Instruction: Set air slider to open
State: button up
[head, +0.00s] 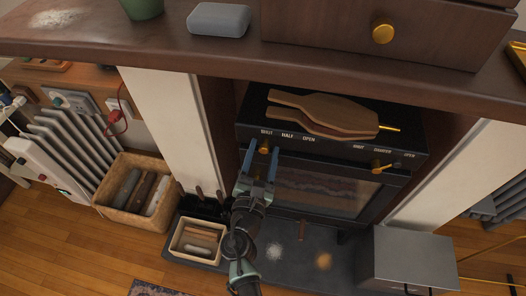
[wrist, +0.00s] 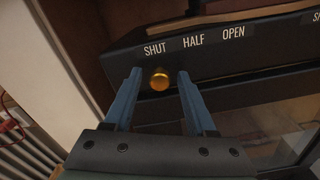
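A black stove (head: 415,140) has a brass slider knob (head: 264,147) at the left of its top front edge. In the wrist view the knob (wrist: 159,80) sits below the word SHUT, with HALF and OPEN marked to its right. No "air" label is readable. My gripper (head: 262,157) is open, its two blue fingers on either side of the knob. In the wrist view, gaps show between the knob and both fingers (wrist: 158,85). A second brass knob (head: 380,167) sits at the right of the stove front, under small lettering that is hard to read.
Wooden bellows (head: 325,110) lie on the stove top, below a dark mantel shelf (head: 130,48). A glass door (head: 315,190) is below the sliders. A log basket (head: 115,215) and a cream box (head: 190,250) stand left; a grey metal box (head: 410,255) stands right.

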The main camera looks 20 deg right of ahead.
grip_shut()
dwell(1.2)
